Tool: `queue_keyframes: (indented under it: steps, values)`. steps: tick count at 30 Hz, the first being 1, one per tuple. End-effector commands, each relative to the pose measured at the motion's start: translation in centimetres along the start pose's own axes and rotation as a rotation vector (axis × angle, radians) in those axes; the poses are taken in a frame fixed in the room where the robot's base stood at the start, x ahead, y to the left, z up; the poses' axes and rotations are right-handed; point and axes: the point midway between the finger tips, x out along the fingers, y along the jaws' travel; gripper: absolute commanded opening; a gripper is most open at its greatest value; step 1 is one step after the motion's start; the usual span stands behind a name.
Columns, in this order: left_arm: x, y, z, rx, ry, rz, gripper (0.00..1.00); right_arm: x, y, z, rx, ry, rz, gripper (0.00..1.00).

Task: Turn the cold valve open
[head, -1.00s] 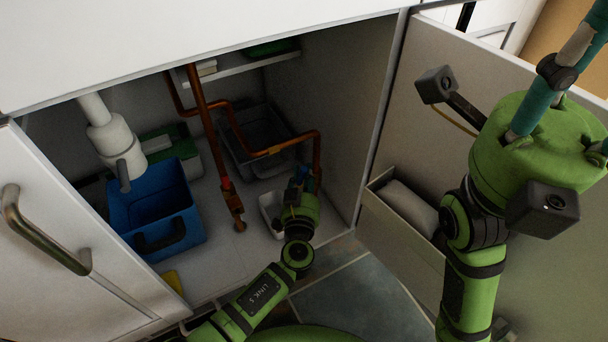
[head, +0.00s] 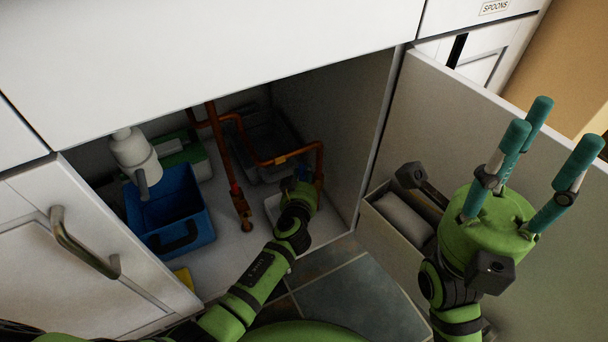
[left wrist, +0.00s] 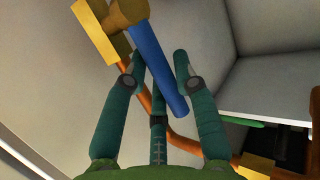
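The cold valve shows in the left wrist view as a blue lever handle (left wrist: 160,70) on a brass body (left wrist: 126,12). In the head view my left gripper (head: 298,182) reaches into the under-sink cabinet at the right copper pipe, and the arm hides most of the valve. My right gripper (head: 548,130) is open and empty, fingers up, in front of the open right door.
A second valve with a red part (head: 236,190) stands on the left copper pipe. The open right door (head: 490,120) carries a bin (head: 385,232).

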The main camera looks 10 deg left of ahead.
Motion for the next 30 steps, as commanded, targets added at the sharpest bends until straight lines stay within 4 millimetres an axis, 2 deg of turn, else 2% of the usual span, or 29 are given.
queue_keyframes:
  steps: [10, 14, 20, 30]
  values:
    - [0.0, -0.1, 0.0, 0.002, 0.001, -0.001, 0.50, 0.0, 0.0, 0.0, 0.000, 0.001, 0.000, 0.40]
    - [-0.6, 0.0, 0.0, 0.000, 0.002, -0.001, 0.50, 0.1, 0.0, 0.0, 0.000, 0.002, 0.000, 0.40]
    - [-3.5, -0.1, 0.1, -0.001, 0.000, -0.001, 0.50, 0.1, 0.0, 0.0, 0.000, 0.002, 0.000, 0.40]
    - [-10.0, 0.0, 0.1, -0.001, 0.000, -0.001, 0.50, 0.0, 0.0, 0.0, 0.000, 0.001, 0.000, 0.40]
